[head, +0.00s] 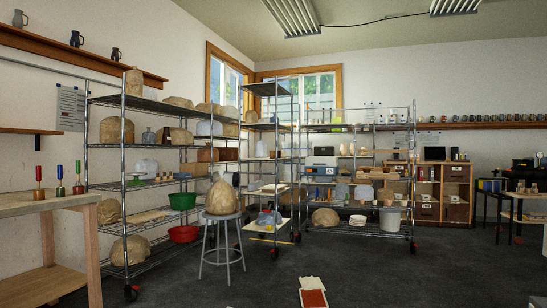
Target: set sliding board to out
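I cannot tell for sure which thing is the sliding board. A pale flat board (268,189) lies on a middle shelf of the narrow wire rack and seems to stick out a little at the front. A second flat piece, with a yellow edge (262,238), lies lower on the same rack. Both are small and far off, so their exact position is unclear. Neither of my grippers shows in the head view.
A stool (222,240) with a tan lump (221,196) stands before the wire racks. A wooden workbench (50,206) is at left. A white and red-brown object (313,292) lies at the bottom middle. The dark floor (390,270) at right is mostly free.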

